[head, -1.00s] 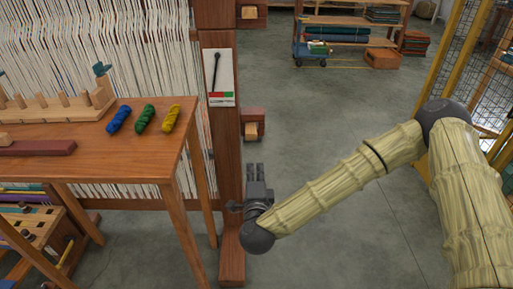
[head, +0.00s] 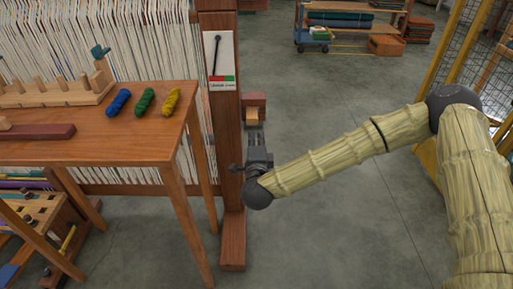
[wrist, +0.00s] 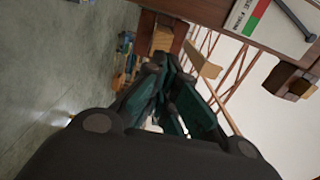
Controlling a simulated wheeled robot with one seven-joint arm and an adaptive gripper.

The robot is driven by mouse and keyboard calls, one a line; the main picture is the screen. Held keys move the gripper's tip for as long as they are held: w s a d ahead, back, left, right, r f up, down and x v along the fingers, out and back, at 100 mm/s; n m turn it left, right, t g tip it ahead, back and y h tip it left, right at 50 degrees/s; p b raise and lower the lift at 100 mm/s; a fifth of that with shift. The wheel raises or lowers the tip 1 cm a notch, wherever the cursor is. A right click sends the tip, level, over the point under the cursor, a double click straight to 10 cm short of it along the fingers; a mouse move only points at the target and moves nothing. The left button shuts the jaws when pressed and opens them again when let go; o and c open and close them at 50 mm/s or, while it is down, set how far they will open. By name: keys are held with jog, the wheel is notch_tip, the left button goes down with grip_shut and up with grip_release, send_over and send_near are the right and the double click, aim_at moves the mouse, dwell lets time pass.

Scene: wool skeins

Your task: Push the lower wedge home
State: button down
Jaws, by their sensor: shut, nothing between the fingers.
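The lower wedge (head: 252,114) is a small tan wooden piece at a red-brown block (head: 255,99) on the right side of the loom's upright post (head: 229,140). My gripper (head: 255,132) is shut and empty, just in front of this wedge in the head view. Whether its tips touch the wedge I cannot tell. In the wrist view the closed dark green fingers (wrist: 163,72) point toward the red-brown block (wrist: 180,38), which has tan wood at it. The fingers hide part of that area. An upper wedge block (wrist: 288,80) shows at the right of the wrist view.
A table (head: 110,150) with blue, green and yellow skeins (head: 144,100) stands left of the post. A sign (head: 221,60) hangs on the post. Open floor (head: 340,220) lies to the right. A wheeled shelf (head: 350,30) and a yellow-framed mesh cage (head: 480,60) stand farther off.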

aim_at(256, 121)
jog(key=shift+w+b, duration=0.35)
jog(key=shift+w, duration=2.85)
